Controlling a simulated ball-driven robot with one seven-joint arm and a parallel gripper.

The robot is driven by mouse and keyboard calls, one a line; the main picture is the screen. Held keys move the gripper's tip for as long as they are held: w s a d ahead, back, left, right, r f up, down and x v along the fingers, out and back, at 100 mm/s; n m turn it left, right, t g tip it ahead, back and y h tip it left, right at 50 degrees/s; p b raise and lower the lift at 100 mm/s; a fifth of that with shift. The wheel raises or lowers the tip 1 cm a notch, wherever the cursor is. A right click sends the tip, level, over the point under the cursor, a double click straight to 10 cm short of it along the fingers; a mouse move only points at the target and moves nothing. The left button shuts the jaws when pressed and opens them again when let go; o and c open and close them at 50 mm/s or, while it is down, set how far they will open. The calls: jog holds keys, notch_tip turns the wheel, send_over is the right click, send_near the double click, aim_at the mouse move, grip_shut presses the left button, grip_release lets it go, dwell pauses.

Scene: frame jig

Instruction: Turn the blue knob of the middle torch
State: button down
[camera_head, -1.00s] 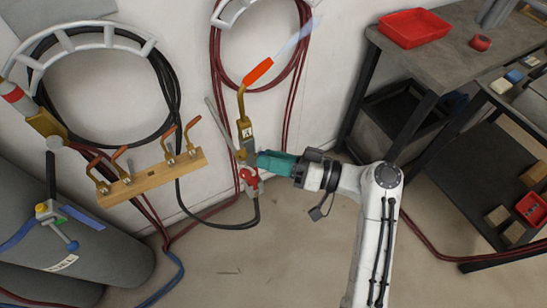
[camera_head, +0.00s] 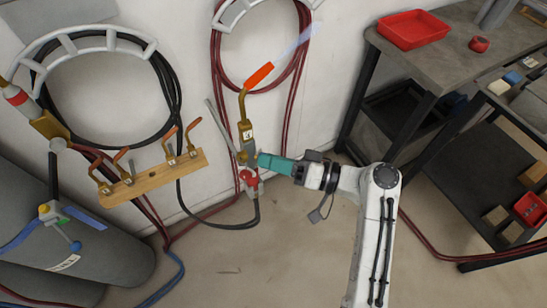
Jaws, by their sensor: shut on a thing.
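The middle torch (camera_head: 246,131) stands upright against the wall, with a brass body, a bent neck and an orange tip (camera_head: 259,75). A pale bluish streak leaves the tip toward the upper right. My gripper (camera_head: 260,161), with teal fingers, reaches in from the right and is shut at the right side of the torch's lower body. The blue knob is not visible; the fingers cover the spot where they meet the torch. A red part (camera_head: 249,178) shows just below the fingertips.
A wooden bar (camera_head: 150,180) with several brass clamps is to the left. Another torch (camera_head: 47,125) and grey cylinders (camera_head: 105,262) stand farther left. Hoses hang behind and run along the floor. A workbench (camera_head: 455,55) with a red tray (camera_head: 414,28) is at the right.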

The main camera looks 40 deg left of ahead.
jog(key=shift+m+p, duration=1.9)
jog(key=shift+m, duration=1.8)
jog(key=c, duration=0.9)
grip_release()
jog(key=shift+o, duration=0.2)
jog(key=b+v, duration=0.2)
jog(key=v, duration=0.9)
jog(key=shift+s+a, duration=0.1)
